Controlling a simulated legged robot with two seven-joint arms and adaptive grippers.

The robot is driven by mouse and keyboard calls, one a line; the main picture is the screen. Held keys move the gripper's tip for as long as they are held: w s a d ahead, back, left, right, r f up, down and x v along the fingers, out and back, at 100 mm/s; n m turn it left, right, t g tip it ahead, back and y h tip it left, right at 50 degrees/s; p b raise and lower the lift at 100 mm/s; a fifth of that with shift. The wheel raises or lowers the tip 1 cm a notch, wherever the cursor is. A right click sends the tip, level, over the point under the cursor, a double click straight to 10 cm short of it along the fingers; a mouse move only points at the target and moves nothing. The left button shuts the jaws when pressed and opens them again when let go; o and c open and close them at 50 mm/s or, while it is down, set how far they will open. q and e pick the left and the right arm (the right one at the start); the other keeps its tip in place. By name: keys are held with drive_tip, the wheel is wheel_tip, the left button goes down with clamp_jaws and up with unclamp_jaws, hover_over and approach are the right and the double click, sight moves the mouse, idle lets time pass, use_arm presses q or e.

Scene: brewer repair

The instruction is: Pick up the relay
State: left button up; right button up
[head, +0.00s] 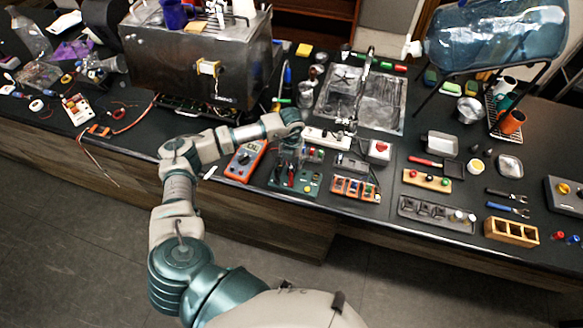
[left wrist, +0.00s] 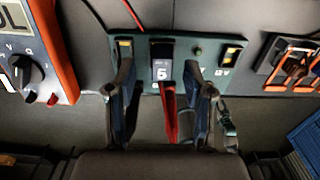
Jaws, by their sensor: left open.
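My left gripper (head: 287,168) is over the green board (head: 312,188) on the counter, pointing down. In the left wrist view its two fingers (left wrist: 163,105) are open and apart, with the green board (left wrist: 205,48) beyond them. A small dark block with a white label marked 5, which looks like the relay (left wrist: 161,72), sits on the board between the fingers. A red strip (left wrist: 170,115) also shows between the fingers, below the block. I cannot tell whether either finger touches anything. In the head view the gripper partly hides the board. My right gripper is not in view.
An orange multimeter (head: 245,161) lies left of the board. A row of orange-framed modules (head: 355,189) lies to its right. Behind are a white power strip (head: 327,139) and a box with a red button (head: 380,150). A steel brewer (head: 200,60) stands at the back left.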

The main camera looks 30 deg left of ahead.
use_arm(q)
drive_tip(key=shift+d+f, duration=0.1)
drive_tip(key=shift+f, duration=1.25)
clamp_jaws()
drive_tip(key=shift+r, duration=0.15)
